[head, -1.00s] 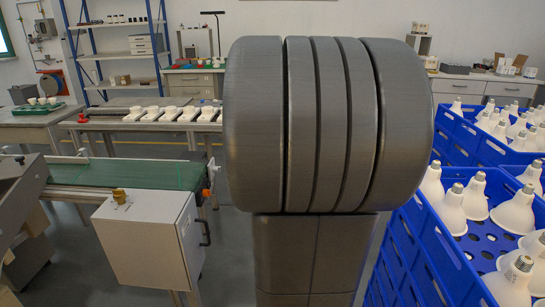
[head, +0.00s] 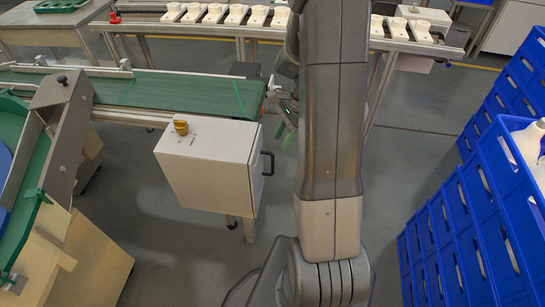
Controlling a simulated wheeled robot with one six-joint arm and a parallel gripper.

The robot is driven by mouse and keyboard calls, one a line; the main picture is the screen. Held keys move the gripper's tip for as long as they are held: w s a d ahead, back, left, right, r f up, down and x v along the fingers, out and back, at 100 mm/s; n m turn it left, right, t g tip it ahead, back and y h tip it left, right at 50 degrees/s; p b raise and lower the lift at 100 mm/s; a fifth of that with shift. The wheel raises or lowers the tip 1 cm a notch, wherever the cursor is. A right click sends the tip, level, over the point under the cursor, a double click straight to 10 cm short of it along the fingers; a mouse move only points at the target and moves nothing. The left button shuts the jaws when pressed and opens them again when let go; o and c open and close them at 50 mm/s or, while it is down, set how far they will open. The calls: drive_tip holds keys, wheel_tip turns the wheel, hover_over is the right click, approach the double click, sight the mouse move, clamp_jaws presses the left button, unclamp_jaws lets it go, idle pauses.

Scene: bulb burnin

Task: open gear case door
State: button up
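The gear case (head: 205,178) is a white box below the near side of the green conveyor, left of centre in the head view. Its door (head: 256,172) is on the right side and looks closed. A black bar handle (head: 268,163) stands out from the door. My gripper (head: 285,135) is mostly hidden behind my own arm. Only grey parts and small green tips show at the arm's left edge, to the right of the handle and apart from it in the picture. Whether it is open or shut does not show.
Blue crates (head: 470,215) are stacked at the right. A bench with white parts (head: 230,30) crosses the back.

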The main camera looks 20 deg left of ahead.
drive_tip(key=b, duration=0.1)
hover_over(272, 172)
drive_tip(key=f, duration=0.8)
drive_tip(key=shift+w+f, duration=0.15)
drive_tip(key=shift+w, duration=0.15)
clamp_jaws()
